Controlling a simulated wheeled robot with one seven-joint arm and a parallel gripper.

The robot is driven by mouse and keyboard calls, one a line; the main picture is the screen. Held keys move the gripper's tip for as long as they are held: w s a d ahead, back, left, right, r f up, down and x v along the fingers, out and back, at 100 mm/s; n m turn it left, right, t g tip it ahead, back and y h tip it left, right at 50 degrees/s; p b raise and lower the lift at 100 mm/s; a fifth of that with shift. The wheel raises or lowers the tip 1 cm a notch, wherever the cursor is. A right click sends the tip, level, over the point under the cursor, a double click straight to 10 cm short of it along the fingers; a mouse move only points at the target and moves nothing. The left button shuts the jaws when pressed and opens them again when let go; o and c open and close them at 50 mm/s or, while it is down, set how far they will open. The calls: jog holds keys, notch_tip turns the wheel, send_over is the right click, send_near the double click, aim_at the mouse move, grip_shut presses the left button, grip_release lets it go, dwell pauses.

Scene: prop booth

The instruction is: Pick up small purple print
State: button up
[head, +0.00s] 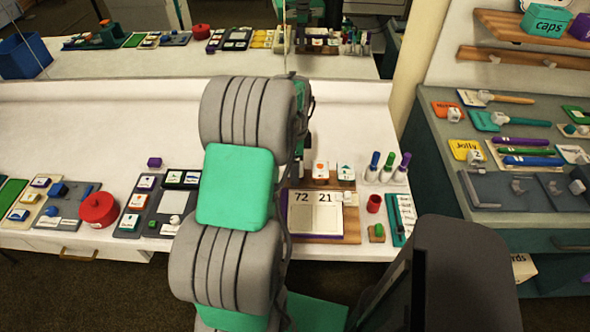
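A small purple block (154,162) lies on the white table, left of my arm and toward the back of the objects there. It is the only small loose purple piece I can make out on the table, and it is too small to see its details. My grey and green arm rises through the middle of the view and bends over, hiding part of the table. I cannot make out my gripper's fingers. Nothing is seen touching the purple block.
A red pot (98,209) and several dark trays stand in front of the block. A number board (315,216), pens in a white holder (385,172) and a red cup (374,203) stand right of my arm. A mirror behind the table repeats the scene. White table left of the block is clear.

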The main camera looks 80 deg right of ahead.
jog(key=c, duration=1.3)
